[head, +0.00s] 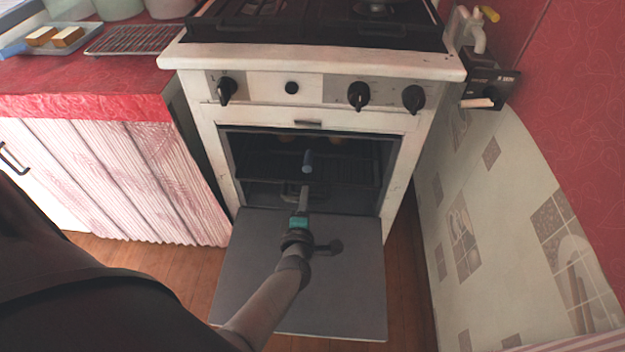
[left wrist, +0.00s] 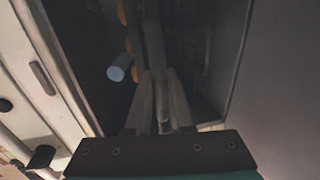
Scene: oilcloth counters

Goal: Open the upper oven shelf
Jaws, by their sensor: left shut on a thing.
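The white oven (head: 205,110) stands with its door (head: 345,290) folded down flat. Inside the dark cavity, a wire rack, the upper oven shelf (head: 345,168), shows dimly. My left gripper (head: 303,198) reaches over the lowered door to the cavity mouth. It is shut on the front part of the shelf; the exact contact is dark and partly hidden by the fingers. In the left wrist view the two fingers (left wrist: 163,105) close around a pale bar, and the rack's bars show to their right. My right gripper is not in view.
A blue-grey cylinder (head: 308,162) shows just beyond the fingers. Several orange round things sit deeper in the oven. Knobs (head: 358,95) line the front above. A curtained counter (head: 120,180) is at the left, and a tiled wall (head: 490,200) closes off the right.

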